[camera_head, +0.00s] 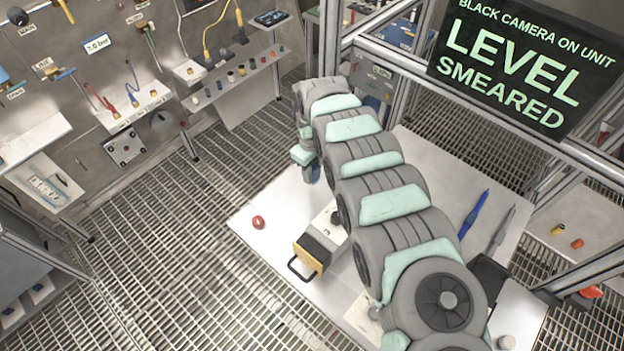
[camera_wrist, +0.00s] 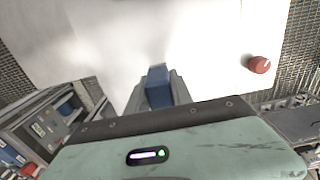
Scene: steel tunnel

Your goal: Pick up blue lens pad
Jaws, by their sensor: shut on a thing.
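The blue lens pad (camera_wrist: 158,86) shows in the wrist view as a small blue block between my two grey fingers. My gripper (camera_wrist: 158,92) is shut on it. In the head view my gripper (camera_head: 309,176) points down over the back left part of the white table (camera_head: 268,196). A bit of blue shows at its fingertips there, but the arm and fingers hide most of the pad. I cannot tell whether the pad touches the table or hangs just above it.
A red round knob (camera_head: 258,222) lies near the table's left corner. A yellow and black box with a handle (camera_head: 312,252) stands in front of my gripper. A blue pen-like tool (camera_head: 474,214) and a grey one (camera_head: 502,229) lie at right. Metal posts frame the table's back.

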